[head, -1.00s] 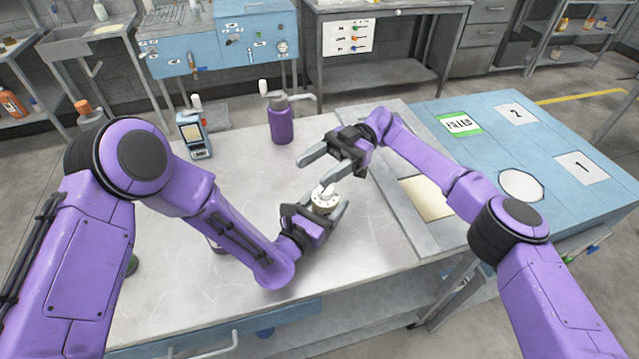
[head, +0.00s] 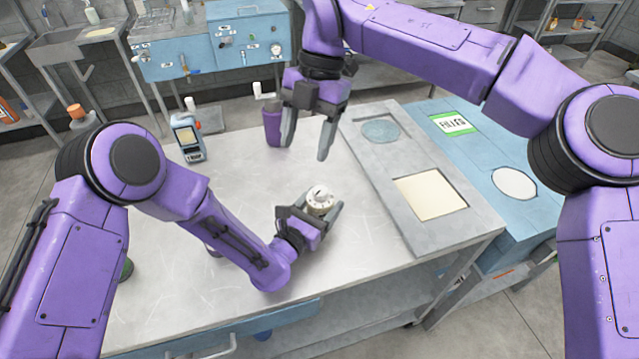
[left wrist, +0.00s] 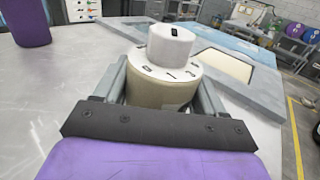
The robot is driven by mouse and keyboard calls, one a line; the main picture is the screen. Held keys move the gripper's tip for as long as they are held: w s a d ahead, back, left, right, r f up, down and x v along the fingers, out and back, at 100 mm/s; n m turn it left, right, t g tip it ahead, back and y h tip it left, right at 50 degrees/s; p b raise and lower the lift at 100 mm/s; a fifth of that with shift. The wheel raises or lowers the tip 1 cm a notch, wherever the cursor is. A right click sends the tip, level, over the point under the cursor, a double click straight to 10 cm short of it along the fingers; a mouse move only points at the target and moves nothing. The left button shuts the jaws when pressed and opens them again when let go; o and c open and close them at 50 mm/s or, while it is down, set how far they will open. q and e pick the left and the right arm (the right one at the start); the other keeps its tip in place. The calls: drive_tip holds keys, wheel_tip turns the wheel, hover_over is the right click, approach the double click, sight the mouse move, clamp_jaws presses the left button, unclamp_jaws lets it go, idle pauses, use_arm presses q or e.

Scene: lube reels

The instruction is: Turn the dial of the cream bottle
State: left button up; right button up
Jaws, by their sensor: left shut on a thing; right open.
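The cream bottle (head: 319,202) stands upright on the table, with a white dial on top. In the left wrist view the bottle body (left wrist: 160,92) is cream below a white ring with dark marks, and the white dial (left wrist: 172,46) has one small black mark. My left gripper (head: 309,217) is shut around the bottle's body from the front, one finger on each side. My right gripper (head: 305,140) is open and empty, fingers pointing down, above and behind the bottle and apart from it. The bottle's lower part is partly hidden by my left gripper.
A purple bottle (head: 271,125) stands behind my right gripper. A grey panel with a round glassy disc (head: 381,131) and a cream square (head: 431,194) lies on the right. The table's middle left is clear.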

sight(321, 190)
drive_tip(key=w+d+f+t, duration=0.1)
drive_tip(key=f, duration=0.4)
drive_tip(key=w+f+n+t+h, duration=0.1)
drive_tip(key=f, duration=0.4)
drive_tip(key=w+d+f+t+h, duration=0.1)
drive_tip(key=f, duration=0.4)
drive_tip(key=shift+w+d+f, duration=0.2)
drive_tip(key=shift+d+f, duration=0.1)
drive_tip(key=shift+f, duration=0.1)
drive_tip(key=c, duration=1.1)
